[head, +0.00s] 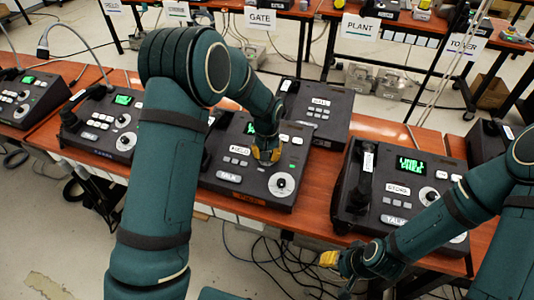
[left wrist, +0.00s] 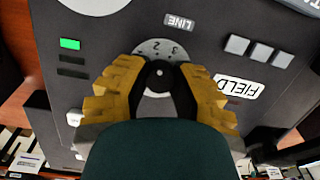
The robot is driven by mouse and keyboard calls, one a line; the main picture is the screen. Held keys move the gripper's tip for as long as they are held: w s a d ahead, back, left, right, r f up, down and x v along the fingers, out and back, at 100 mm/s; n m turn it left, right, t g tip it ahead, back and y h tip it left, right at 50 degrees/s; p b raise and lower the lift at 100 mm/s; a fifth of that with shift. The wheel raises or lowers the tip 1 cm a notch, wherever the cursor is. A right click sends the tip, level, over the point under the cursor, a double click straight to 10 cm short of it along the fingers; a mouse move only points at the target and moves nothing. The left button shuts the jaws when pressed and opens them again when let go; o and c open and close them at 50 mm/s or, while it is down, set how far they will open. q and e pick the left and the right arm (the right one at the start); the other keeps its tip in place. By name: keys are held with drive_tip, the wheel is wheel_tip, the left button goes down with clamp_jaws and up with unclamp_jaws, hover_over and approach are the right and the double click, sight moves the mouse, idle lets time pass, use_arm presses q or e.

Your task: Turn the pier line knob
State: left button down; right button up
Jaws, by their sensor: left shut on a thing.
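My left gripper (head: 267,152) points down at the middle desk phone (head: 228,178). In the left wrist view its yellow fingers (left wrist: 160,80) are shut on a dark line knob (left wrist: 155,75), one finger on each side. A grey dial with the numbers 2 and 3 shows behind the knob, under a LINE label (left wrist: 179,21). A label reading FIELD (left wrist: 237,87) is on the same panel.
A phone with a green screen (head: 411,165) stands to the right, another phone (head: 318,108) behind. More phones (head: 105,118) stand at left on the wooden table (head: 375,128). Loose cables (head: 275,258) hang below the front edge. Signs reading GATE (head: 260,19) and PLANT (head: 360,27) hang beyond.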

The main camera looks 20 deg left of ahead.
use_arm(q)
drive_tip(key=shift+s+f, duration=0.1)
drive_tip(key=shift+s, duration=0.05)
drive_tip(key=c, duration=0.7)
unclamp_jaws()
drive_tip(key=shift+c, duration=0.2)
drive_tip(key=shift+r, duration=0.25)
wheel_tip(320, 180, up, 12)
drive_tip(key=shift+s+d+f, duration=0.15)
drive_tip(key=shift+s+f, duration=0.05)
drive_tip(key=shift+s, duration=0.15)
